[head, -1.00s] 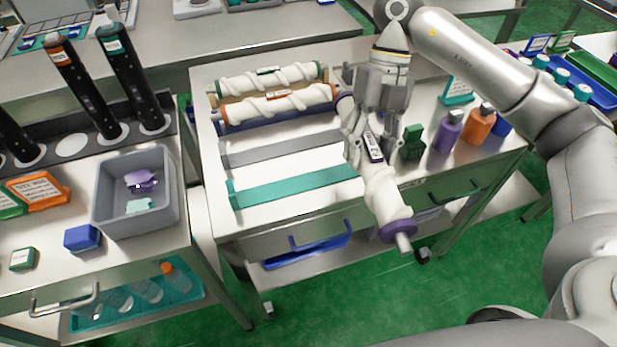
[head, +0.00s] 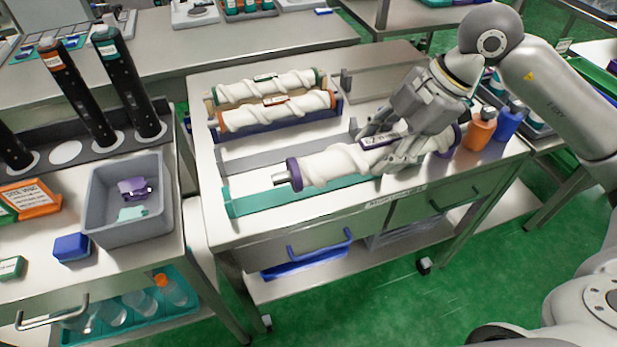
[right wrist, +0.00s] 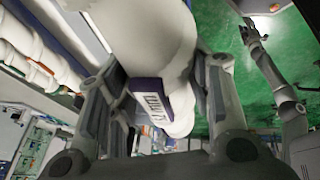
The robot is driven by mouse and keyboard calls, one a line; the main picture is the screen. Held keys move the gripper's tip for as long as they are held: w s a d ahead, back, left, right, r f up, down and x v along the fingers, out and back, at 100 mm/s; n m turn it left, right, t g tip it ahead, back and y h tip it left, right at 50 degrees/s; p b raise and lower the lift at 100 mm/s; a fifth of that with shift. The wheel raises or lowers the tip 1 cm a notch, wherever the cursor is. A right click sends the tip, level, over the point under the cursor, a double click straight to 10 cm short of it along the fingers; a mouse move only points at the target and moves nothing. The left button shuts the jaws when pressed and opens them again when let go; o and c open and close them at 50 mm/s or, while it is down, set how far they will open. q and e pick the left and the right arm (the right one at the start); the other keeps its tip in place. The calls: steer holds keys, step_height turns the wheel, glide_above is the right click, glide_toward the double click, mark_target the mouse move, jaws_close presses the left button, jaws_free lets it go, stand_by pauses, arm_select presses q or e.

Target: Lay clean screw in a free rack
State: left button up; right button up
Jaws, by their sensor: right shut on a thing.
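The screw (head: 335,165) is white and spiral with purple end collars and a purple label. My right gripper (head: 385,150) is shut around its middle. The screw lies crosswise above the grey rack (head: 280,151) and the teal rack (head: 265,202), both without a screw; whether it touches either cannot be told. The right wrist view shows the screw (right wrist: 150,40) and its label between the fingers. Two other white screws, one green-labelled (head: 265,86) and one orange-labelled (head: 275,111), lie in the back racks. A small grey arm in the right wrist view may be my left gripper (right wrist: 252,38).
A grey bin (head: 130,235) with purple and teal pieces stands on the left table, near black upright tubes (head: 125,80). Orange (head: 480,130) and blue (head: 509,122) bottles stand close right of the screw. A blue handle (head: 320,243) sticks out at the front.

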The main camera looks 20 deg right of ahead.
steer(key=w+a+f+p, duration=0.1)
steer(key=w+a+f, duration=0.3)
steer(key=w+a+f+p, duration=0.2)
steer(key=w+a+f, duration=0.2)
steer(key=a, duration=0.1)
steer(key=shift+w+a+f, duration=0.1)
steer(key=shift+w+f, duration=0.2)
steer(key=shift+w, duration=0.1)
steer(key=x, duration=0.1)
steer(key=p+x, duration=0.1)
steer(key=x, duration=0.1)
steer(key=shift+d+f, duration=0.1)
steer(key=shift+d, duration=0.2)
steer(key=shift+f, duration=0.5)
steer(key=o, duration=1.5)
steer(key=shift+s, duration=0.1)
steer(key=shift+d, duration=0.1)
steer(key=b+v, duration=0.2)
steer(key=v, duration=1)
